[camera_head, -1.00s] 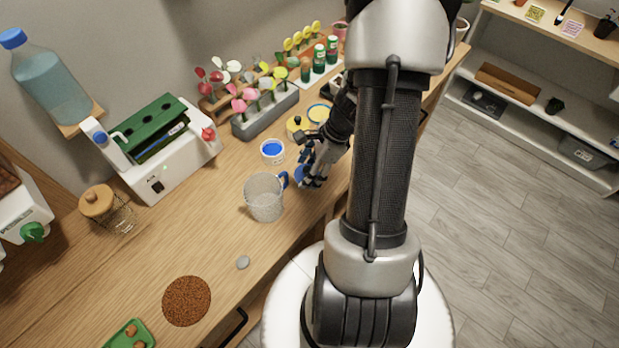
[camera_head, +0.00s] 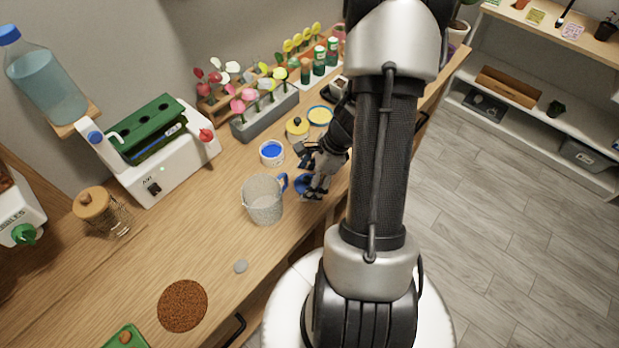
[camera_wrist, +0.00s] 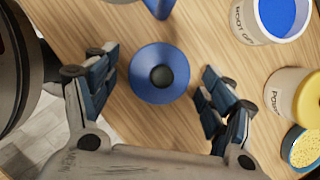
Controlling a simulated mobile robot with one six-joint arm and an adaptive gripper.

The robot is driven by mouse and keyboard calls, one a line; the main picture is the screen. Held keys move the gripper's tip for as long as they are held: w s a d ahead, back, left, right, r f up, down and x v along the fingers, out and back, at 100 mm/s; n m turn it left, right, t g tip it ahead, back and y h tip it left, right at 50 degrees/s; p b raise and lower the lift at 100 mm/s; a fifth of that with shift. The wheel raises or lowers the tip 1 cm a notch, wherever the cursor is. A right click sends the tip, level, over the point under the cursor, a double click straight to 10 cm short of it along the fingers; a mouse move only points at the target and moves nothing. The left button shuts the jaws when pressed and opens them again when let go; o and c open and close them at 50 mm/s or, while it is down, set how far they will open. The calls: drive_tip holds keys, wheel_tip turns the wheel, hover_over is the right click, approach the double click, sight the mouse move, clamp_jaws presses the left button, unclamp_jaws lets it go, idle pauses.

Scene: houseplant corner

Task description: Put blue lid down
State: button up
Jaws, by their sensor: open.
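The blue lid (camera_wrist: 158,74) is round with a dark knob in its middle. In the wrist view it lies on the wooden counter between the open fingers of my gripper (camera_wrist: 152,92), with a gap on both sides. In the head view the lid (camera_head: 302,184) is partly hidden by my gripper (camera_head: 313,187), which is low over the counter. The white tub (camera_head: 271,152) with blue contents stands behind and left of the gripper without a lid. It also shows at the top right of the wrist view (camera_wrist: 247,22).
A tub with a yellow lid (camera_head: 297,127) and an open yellow-filled tub (camera_head: 319,115) are behind. A brown round mat (camera_head: 183,306) and a grey stone (camera_head: 241,266) lie nearer. Bare counter is around them.

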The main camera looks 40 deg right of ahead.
drive_tip(key=p+v, duration=0.5)
drive_tip(key=v, duration=0.7)
drive_tip(key=shift+p, duration=0.3)
drive_tip(key=shift+r, duration=0.15)
